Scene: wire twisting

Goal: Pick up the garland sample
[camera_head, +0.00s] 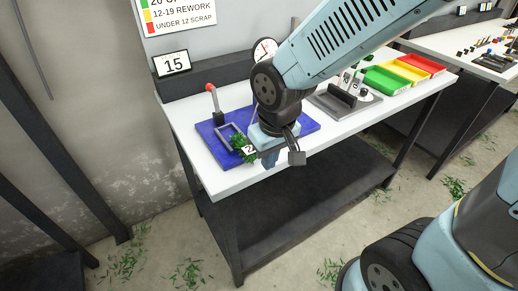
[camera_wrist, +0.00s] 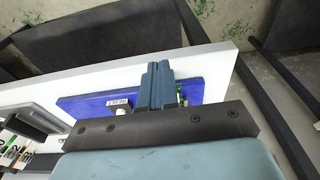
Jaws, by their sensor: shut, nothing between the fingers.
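The garland sample (camera_head: 238,142) is a small green tuft with a white numbered tag beside it. It is at the front of the blue board on the white table. In the wrist view a sliver of green (camera_wrist: 181,98) shows just right of my fingers; most of it is hidden. My gripper (camera_head: 268,163) is close to the right of the sample in the head view, near the table's front edge. In the wrist view its blue fingers (camera_wrist: 156,72) are together with nothing between them. I cannot tell whether they touch the sample.
The blue board (camera_head: 208,133) carries a grey frame and a red-knobbed lever (camera_head: 211,92). A grey fixture (camera_head: 345,103) stands to the right, with green (camera_head: 386,80), yellow (camera_head: 409,72) and red trays (camera_head: 424,64) beyond. A display reading 15 (camera_head: 177,64) and a dial (camera_head: 265,50) stand at the back.

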